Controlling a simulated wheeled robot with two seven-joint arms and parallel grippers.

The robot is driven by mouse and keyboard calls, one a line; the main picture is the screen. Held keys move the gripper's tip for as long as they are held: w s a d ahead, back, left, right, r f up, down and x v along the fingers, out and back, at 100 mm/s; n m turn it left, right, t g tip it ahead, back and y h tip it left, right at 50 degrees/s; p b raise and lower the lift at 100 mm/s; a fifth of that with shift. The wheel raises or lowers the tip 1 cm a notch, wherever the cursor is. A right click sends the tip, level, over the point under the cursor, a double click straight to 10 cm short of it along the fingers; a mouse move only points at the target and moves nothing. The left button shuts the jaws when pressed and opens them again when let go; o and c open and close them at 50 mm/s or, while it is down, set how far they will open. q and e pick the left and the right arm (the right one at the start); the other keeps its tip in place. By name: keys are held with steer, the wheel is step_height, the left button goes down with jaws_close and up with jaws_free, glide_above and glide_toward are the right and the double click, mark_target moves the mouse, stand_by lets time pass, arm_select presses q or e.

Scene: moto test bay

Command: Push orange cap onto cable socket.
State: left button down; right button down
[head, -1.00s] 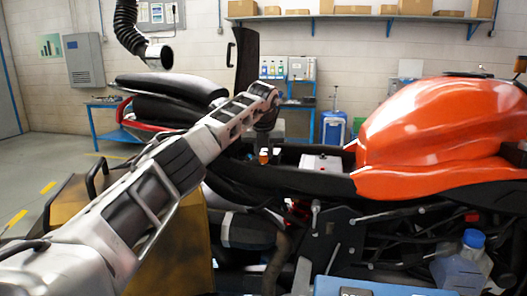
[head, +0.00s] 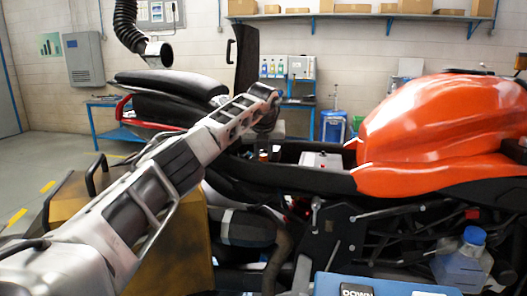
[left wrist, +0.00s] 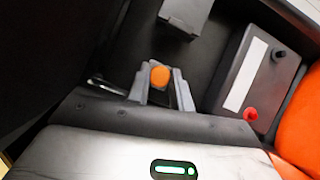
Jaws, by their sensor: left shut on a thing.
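The orange cap (left wrist: 160,76) sits between the two grey fingertips of my left gripper (left wrist: 162,86) in the left wrist view. The fingers are shut on it. In the head view my left gripper (head: 264,152) points down into the open bay under the raised seat, and the cap is only a small orange spot there. A grey block (left wrist: 186,16) lies ahead of the fingers in the wrist view, apart from the cap. I cannot tell whether it is the cable socket; no socket can be clearly made out. My right gripper is not in view.
A battery (left wrist: 255,80) with a red and a black terminal lies right of the gripper. The orange tank (head: 440,125) bounds the bay on the right, the seat (head: 170,88) on the left. A blue-capped bottle (head: 465,262) stands at the lower right.

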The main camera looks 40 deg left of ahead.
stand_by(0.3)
arm_select(q)
steer(key=c, duration=1.2)
jaws_free()
steer(key=shift+f, duration=0.1)
steer(key=shift+o, duration=0.2)
steer(key=b+v, duration=0.2)
steer(key=v, duration=1.4)
steer(key=shift+b, duration=0.4)
